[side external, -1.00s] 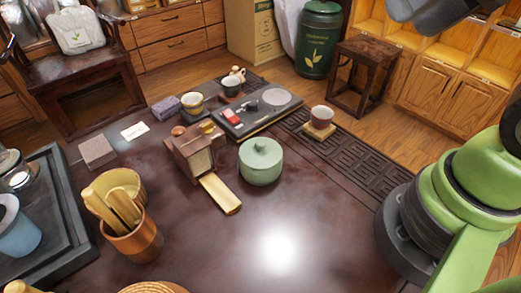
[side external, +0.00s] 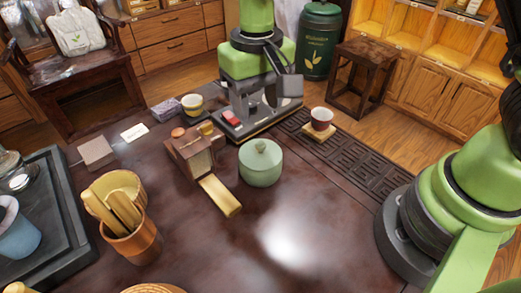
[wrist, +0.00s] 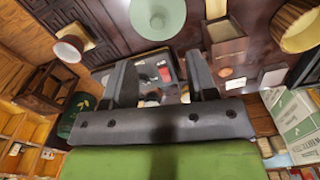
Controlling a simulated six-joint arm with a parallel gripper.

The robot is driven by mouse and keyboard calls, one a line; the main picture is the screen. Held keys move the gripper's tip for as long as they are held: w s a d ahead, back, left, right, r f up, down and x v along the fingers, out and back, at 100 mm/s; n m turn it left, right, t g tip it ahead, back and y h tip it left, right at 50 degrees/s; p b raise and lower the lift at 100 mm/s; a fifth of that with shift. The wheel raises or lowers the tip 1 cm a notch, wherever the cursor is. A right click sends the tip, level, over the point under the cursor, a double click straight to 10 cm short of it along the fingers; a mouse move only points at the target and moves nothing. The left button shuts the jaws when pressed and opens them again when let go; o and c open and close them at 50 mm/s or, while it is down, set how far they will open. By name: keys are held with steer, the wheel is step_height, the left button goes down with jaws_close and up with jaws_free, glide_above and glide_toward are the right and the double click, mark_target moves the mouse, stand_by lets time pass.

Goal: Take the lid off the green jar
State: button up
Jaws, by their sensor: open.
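The pale green jar (side external: 260,172) stands upright on the dark table in the side view. Its lid (side external: 261,151), with a round knob on top, sits on it. In the wrist view the jar's lid (wrist: 158,10) is at the top edge, partly cut off, beyond the fingertips. My gripper (side external: 262,108) is open and empty, fingers pointing down, above the stove-like tray behind the jar. It also shows in the wrist view (wrist: 158,58). It is apart from the jar.
A wooden box (side external: 190,150) with a yellow slat stands close left of the jar. The grey tray (side external: 228,130) is under my gripper. The table front right of the jar is clear.

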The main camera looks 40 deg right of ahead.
mark_target(260, 143)
steer(key=f, duration=0.8)
steer(key=shift+s+d+f, duration=0.15)
steer(key=shift+s+f, duration=0.05)
steer(key=shift+f, duration=0.15)
jaws_close()
